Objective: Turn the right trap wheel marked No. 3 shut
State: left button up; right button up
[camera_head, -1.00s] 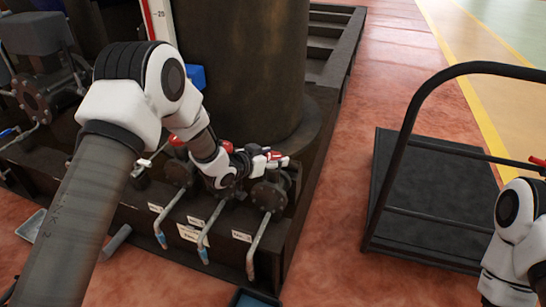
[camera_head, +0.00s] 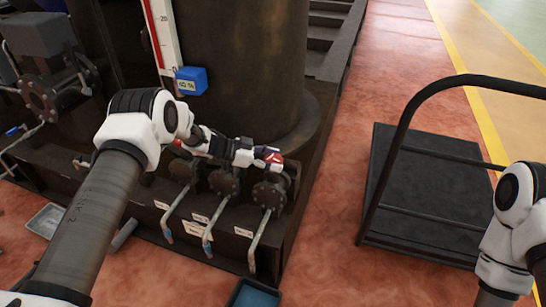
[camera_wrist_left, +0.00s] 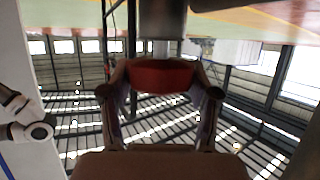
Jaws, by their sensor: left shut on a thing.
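The right trap wheel is red (camera_head: 272,159) and sits on top of the rightmost dark flanged valve (camera_head: 268,195) in the row at the foot of the big tank. My left gripper (camera_head: 266,154) is shut on this wheel, reaching it from the left and covering part of it. In the left wrist view the red wheel (camera_wrist_left: 162,74) lies between the two fingers. A small white label (camera_head: 243,232) is below the valve, too small to read. My right arm is at the right edge, with its gripper out of view.
Two similar valves stand just left, the nearer one (camera_head: 224,181) under my left forearm. Bent pipes with blue ends hang in front. A blue-lined tray (camera_head: 254,296) is on the floor below. A black trolley (camera_head: 430,190) stands right, with red floor between.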

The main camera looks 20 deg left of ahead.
pick_arm(q)
jog(key=shift+f+m+g+h+b, duration=0.1)
jog(key=shift+m+g+h+b, duration=0.4)
jog(key=shift+m+g+b, duration=0.55)
jog(key=shift+m+g, duration=0.25)
jog(key=shift+g, duration=0.1)
jog(key=o, duration=1.2)
jog(key=shift+d, duration=0.1)
jog(key=shift+c, duration=0.2)
jog(key=v, duration=1.2)
